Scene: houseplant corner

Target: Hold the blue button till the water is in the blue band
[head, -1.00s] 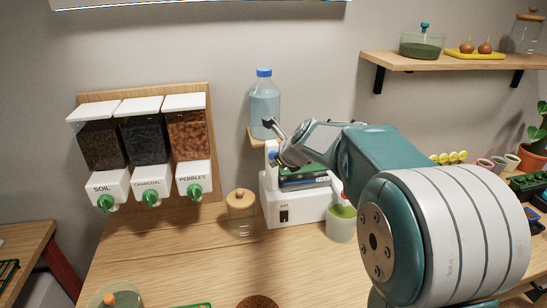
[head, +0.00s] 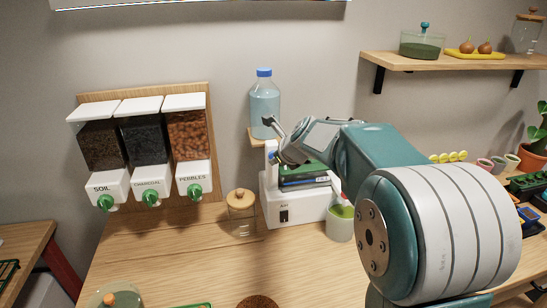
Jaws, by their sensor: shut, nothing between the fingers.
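The white dispenser (head: 283,212) stands on the table against the wall, with a bottle of pale blue water (head: 265,101) above it. A small blue part, probably the blue button (head: 272,156), shows on the dispenser's upright. My arm hides some of the dispenser. A pale green cup (head: 340,226) stands at its right, below a red-tipped spout. The water level and the blue band cannot be made out.
A corked jar (head: 242,216) stands left of the dispenser. Soil, charcoal and pebble bins (head: 147,150) hang on the wall at left. A shelf (head: 440,61) is at upper right. The table front (head: 190,265) has clear room.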

